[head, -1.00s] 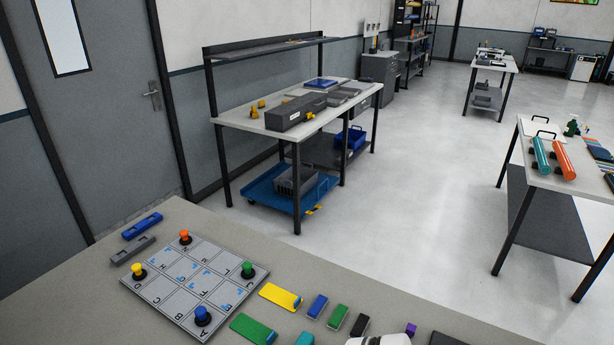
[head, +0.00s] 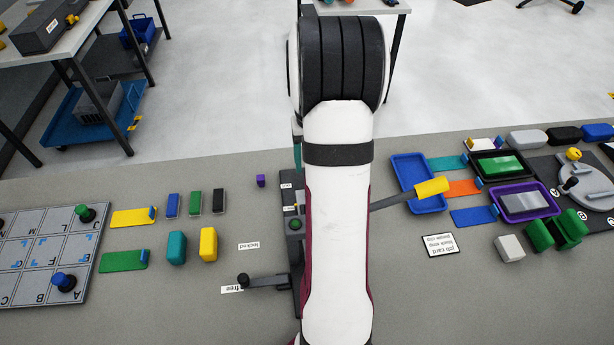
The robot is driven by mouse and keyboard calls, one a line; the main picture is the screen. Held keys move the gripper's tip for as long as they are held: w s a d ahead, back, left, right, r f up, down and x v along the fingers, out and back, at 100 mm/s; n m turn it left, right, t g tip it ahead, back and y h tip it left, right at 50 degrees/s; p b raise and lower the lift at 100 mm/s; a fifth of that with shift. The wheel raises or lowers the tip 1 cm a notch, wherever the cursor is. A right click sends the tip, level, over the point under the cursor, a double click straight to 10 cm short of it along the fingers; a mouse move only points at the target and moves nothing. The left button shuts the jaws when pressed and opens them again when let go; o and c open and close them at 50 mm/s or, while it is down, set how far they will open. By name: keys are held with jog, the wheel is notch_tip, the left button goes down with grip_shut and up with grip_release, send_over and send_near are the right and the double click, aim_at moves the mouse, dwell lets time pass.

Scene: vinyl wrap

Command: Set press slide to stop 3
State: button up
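My arm stands upright through the middle of the head view, and my gripper is not visible. A dark narrow device (head: 294,240) with a green round button lies just left of my arm and is mostly hidden behind it. The lever lies by the label "free" (head: 231,289); the label "locked" (head: 248,245) is further back. I cannot tell which part is the press slide or where stop 3 is. A dark board (head: 545,172) at the right carries a grey disc (head: 585,188) and small white round marks.
At left are a lettered grid board (head: 42,247) with pegs and several coloured blocks and cards. The front right table is clear.

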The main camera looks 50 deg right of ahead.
notch_tip(320, 180, down, 8)
jog(key=shift+r, duration=0.1)
grip_shut()
dwell(1.5)
